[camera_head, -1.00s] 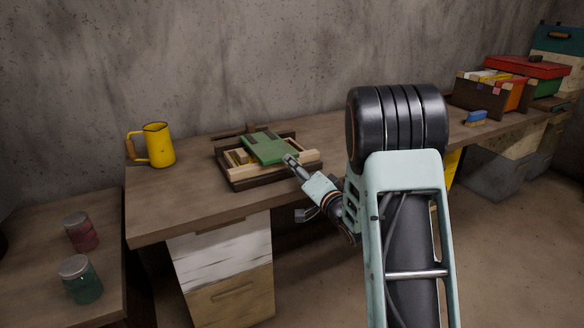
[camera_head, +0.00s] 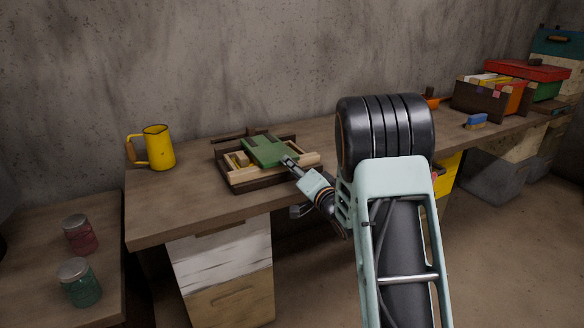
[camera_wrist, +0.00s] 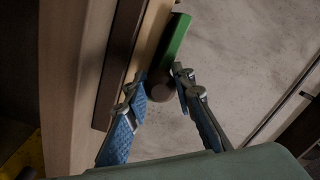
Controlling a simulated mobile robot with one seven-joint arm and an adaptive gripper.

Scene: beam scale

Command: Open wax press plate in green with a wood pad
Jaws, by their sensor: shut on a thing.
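The wax press (camera_head: 232,182) is a dark wooden frame with lighter wood bars, on the workbench left of my arm. Its green plate (camera_head: 268,152) lies over the frame, and I cannot tell how far it is raised. In the wrist view the plate shows as a narrow green edge (camera_wrist: 176,42) beside the wooden frame (camera_wrist: 148,45). A round brown wood pad (camera_wrist: 162,90) sits at the plate's end, between my fingers. My gripper (camera_wrist: 161,82) is shut on this pad. In the head view my gripper (camera_head: 288,161) is at the plate's front right edge.
A yellow jug (camera_head: 158,148) stands left of the press. Two jars (camera_head: 80,235) (camera_head: 79,283) are on the lower left table. A crate (camera_head: 480,100), a blue brush (camera_head: 475,121) and a red-topped box (camera_head: 527,70) are at the right. The wall is behind the bench.

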